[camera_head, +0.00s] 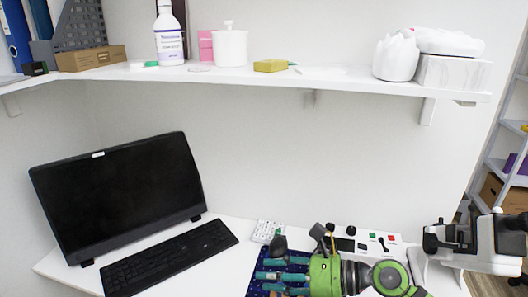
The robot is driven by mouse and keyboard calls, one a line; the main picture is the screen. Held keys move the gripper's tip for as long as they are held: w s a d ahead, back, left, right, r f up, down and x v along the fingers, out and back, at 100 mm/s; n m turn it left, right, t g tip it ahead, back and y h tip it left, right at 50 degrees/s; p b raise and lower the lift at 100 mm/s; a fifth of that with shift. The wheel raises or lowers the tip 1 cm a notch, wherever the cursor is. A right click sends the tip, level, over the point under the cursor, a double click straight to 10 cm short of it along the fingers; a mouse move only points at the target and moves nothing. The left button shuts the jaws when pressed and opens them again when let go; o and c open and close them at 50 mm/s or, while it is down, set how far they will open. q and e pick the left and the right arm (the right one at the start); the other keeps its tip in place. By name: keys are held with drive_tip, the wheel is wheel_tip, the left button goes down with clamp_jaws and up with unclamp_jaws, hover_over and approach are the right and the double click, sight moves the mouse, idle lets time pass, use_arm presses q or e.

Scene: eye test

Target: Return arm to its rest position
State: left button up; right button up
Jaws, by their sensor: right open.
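My right gripper (270,274), with a green body and teal fingers, is at the bottom of the head view, right of centre. Its fingers point left and are open. I see nothing held between them. They are over a dark blue speckled mat (253,284) on the white desk; I cannot tell whether they touch it. My grey right arm (390,277), with a green ring at a joint, leaves through the bottom edge. My left gripper is not in view.
A monitor (120,195) and keyboard (170,258) stand left. A white keypad-like item (268,231) and a control panel (365,244) lie behind the gripper. A white-and-black device (496,240) stands right. A loaded shelf (220,76) hangs above.

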wheel_tip(320, 180, up, 7)
drive_tip(key=w+m+t+y, duration=0.1)
drive_tip(key=m+t+y, duration=0.2)
drive_tip(key=m+t, duration=0.55)
drive_tip(key=w+d+m+t+h, duration=0.3)
drive_tip(key=d+m+t+h, duration=0.4)
drive_tip(key=m, duration=0.9)
drive_tip(key=s+d+f+m+g+h, duration=0.3)
drive_tip(key=d+f+m+h, duration=0.75)
drive_tip(key=m, duration=0.65)
drive_tip(key=s+f+m+g, duration=0.55)
drive_tip(key=s+f, duration=0.35)
drive_tip(key=s, duration=0.2)
drive_tip(key=s+f+m+g, duration=0.5)
drive_tip(key=s+f+g, duration=0.3)
drive_tip(key=s, duration=0.4)
wheel_tip(320, 180, down, 23)
drive_tip(key=s, duration=0.2)
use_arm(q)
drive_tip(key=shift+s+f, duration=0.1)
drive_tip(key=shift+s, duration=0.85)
use_arm(e)
drive_tip(key=s+d+f+g, duration=0.1)
drive_tip(key=s+d+f, duration=0.1)
drive_tip(key=s+f, duration=1.2)
drive_tip(key=shift+s+d+n+g, duration=0.35)
drive_tip(key=shift+s+n+g, duration=0.05)
drive_tip(key=shift+s, duration=0.3)
